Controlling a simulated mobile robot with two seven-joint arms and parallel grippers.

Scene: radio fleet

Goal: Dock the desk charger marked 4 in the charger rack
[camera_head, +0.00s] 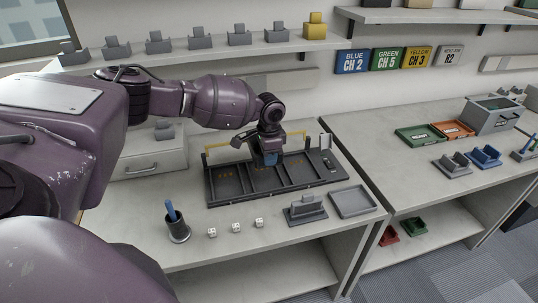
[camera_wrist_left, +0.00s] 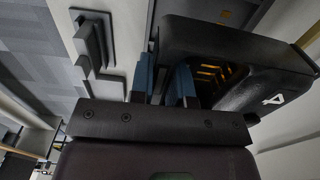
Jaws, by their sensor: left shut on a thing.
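My left gripper (camera_head: 268,160) is over the middle of the dark charger rack (camera_head: 228,183), which has several bays split by dividers. In the left wrist view its blue fingers (camera_wrist_left: 165,80) are shut on a black desk charger (camera_wrist_left: 230,50). The charger has a white 4 on its side and yellow strips inside. In the head view the gripper hides most of the charger, and I cannot tell whether it touches the rack. My right gripper is not in view.
A grey stand (camera_head: 306,212) and a shallow grey tray (camera_head: 353,202) sit right of the rack's front. Several white dice (camera_head: 236,227) and a pen cup (camera_head: 177,228) lie in front. A shelf (camera_head: 200,47) with several grey stands runs behind. A second table (camera_head: 410,170) is at right.

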